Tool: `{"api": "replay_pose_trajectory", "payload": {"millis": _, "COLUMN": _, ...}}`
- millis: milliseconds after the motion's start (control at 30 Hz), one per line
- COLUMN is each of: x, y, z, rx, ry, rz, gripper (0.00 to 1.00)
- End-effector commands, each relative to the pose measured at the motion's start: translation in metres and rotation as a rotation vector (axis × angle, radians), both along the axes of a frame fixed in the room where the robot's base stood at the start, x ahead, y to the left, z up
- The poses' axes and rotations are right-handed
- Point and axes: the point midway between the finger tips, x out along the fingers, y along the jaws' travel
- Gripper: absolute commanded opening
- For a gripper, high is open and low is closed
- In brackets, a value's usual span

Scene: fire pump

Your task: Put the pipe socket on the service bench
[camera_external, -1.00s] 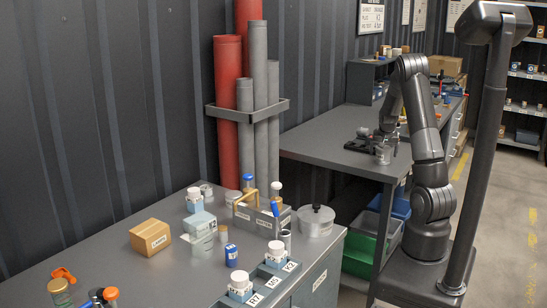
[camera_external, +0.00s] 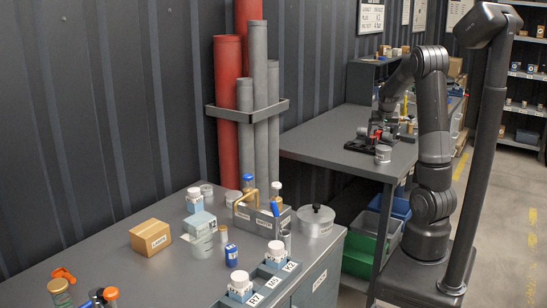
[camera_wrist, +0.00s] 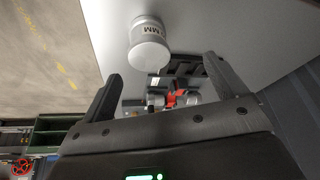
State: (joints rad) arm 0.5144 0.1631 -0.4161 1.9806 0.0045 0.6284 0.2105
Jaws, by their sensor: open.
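A short grey cylinder with a pale label, which I take for the pipe socket (camera_external: 383,154), stands upright on the far grey bench (camera_external: 325,138), near its front edge. In the wrist view the pipe socket (camera_wrist: 148,42) shows a label ending in "MM" and a smooth pale end face. My gripper (camera_wrist: 162,72) is open, with nothing between its fingers. The socket is beyond the fingertips and apart from them. In the external view my gripper is partly hidden by the arm, above the bench and behind the socket.
A black fixture with a red part (camera_wrist: 174,98) lies on the bench close to the socket. Grey and red pipes (camera_external: 245,110) stand in a wall rack. A nearer bench (camera_external: 110,262) holds a carton, bottles and labelled blocks. Green and blue bins sit below the far bench.

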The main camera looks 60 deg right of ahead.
Motion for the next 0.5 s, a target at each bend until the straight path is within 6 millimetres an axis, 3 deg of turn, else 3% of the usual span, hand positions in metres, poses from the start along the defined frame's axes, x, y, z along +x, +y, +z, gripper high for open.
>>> {"api": "replay_pose_trajectory", "payload": {"millis": 233, "x": 0.031, "y": 0.132, "z": 0.047, "rx": 0.033, "ry": -0.064, "rz": 0.284, "gripper": 0.90}}
{"api": "replay_pose_trajectory", "payload": {"millis": 367, "x": 0.029, "y": 0.205, "z": 0.066, "rx": 0.038, "ry": -0.083, "rz": 0.453, "gripper": 0.90}}
{"api": "replay_pose_trajectory", "payload": {"millis": 500, "x": 0.012, "y": 0.279, "z": 0.081, "rx": 0.030, "ry": -0.095, "rz": 0.636, "gripper": 0.90}}
